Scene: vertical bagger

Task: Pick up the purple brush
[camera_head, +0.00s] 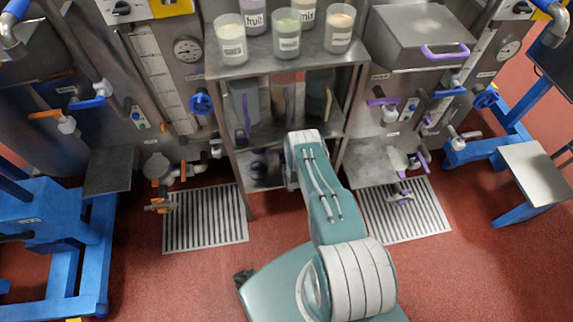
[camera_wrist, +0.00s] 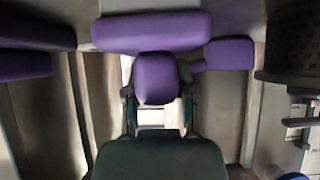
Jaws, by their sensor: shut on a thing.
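In the wrist view, a purple piece (camera_wrist: 155,76) sits between the two fingers of my gripper (camera_wrist: 157,96). I take it to be part of the purple brush. My gripper is shut on it. A wide purple bar (camera_wrist: 150,32) lies just beyond; I cannot tell whether the two are one piece. More purple pieces show at the right (camera_wrist: 230,53) and at the left edge (camera_wrist: 25,66). In the head view, my arm reaches into the steel shelf unit (camera_head: 285,62). My gripper and the held brush are hidden there.
Several labelled cups, one a green cup (camera_head: 287,33), stand on the shelf top. Machine panels with a gauge (camera_head: 188,49), valves and pipes flank the shelf. Floor grates lie at left (camera_head: 205,218) and right (camera_head: 404,210). A blue frame (camera_head: 85,245) stands at far left. Red floor is open in front.

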